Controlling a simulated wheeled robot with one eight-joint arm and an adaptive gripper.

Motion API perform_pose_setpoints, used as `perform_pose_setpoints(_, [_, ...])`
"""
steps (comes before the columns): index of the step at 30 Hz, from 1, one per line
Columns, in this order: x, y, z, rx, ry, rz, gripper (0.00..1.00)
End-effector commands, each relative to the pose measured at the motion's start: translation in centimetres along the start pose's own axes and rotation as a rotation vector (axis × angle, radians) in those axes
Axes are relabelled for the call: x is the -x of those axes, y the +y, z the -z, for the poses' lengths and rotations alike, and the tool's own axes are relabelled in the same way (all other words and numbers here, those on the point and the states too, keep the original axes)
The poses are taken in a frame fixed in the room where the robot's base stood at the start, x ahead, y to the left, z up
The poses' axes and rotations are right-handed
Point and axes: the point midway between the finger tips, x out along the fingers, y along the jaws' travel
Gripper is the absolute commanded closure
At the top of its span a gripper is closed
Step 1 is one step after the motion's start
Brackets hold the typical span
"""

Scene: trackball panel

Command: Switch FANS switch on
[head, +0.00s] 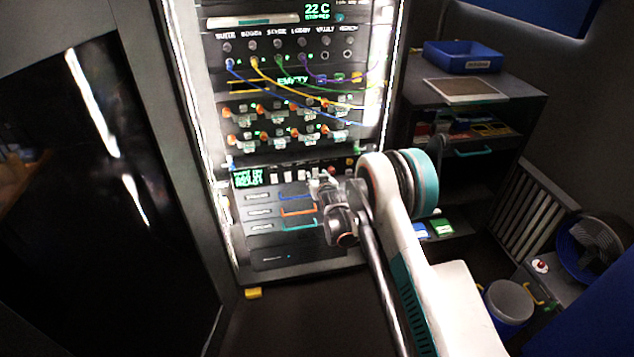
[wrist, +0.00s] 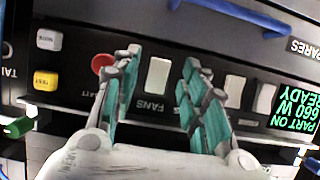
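The FANS switch (wrist: 157,76) is a white rocker on the dark panel, seen upside down in the wrist view with its label beside it. My gripper (wrist: 162,60) is open, with one teal-padded finger on each side of the FANS switch. Nothing is held between the fingers, and I cannot tell whether they touch the panel. In the head view my gripper (head: 322,184) is at the rack's lower control strip and hides the switch there. Which way the rocker is tipped is not clear.
A red button (wrist: 102,62) sits close beside one finger; two more white rockers (wrist: 234,90) (wrist: 264,97) are on the other side. A green-text display (wrist: 294,112) reads "PART ON 660 W READY". Drawers with coloured handles (head: 297,211) lie below the strip, patch cables (head: 290,85) above.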

Motion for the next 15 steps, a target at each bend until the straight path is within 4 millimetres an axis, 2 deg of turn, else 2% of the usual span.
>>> perform_pose_setpoints(3, [-0.68, 0.01, -0.01, 0.000, 0.000, 0.000, 0.60])
perform_pose_setpoints(12, [-0.79, 0.01, 0.07, 0.000, 0.000, 0.000, 0.60])
perform_pose_setpoints(15, [-0.79, 0.01, 0.06, 0.000, 0.000, 0.000, 0.83])
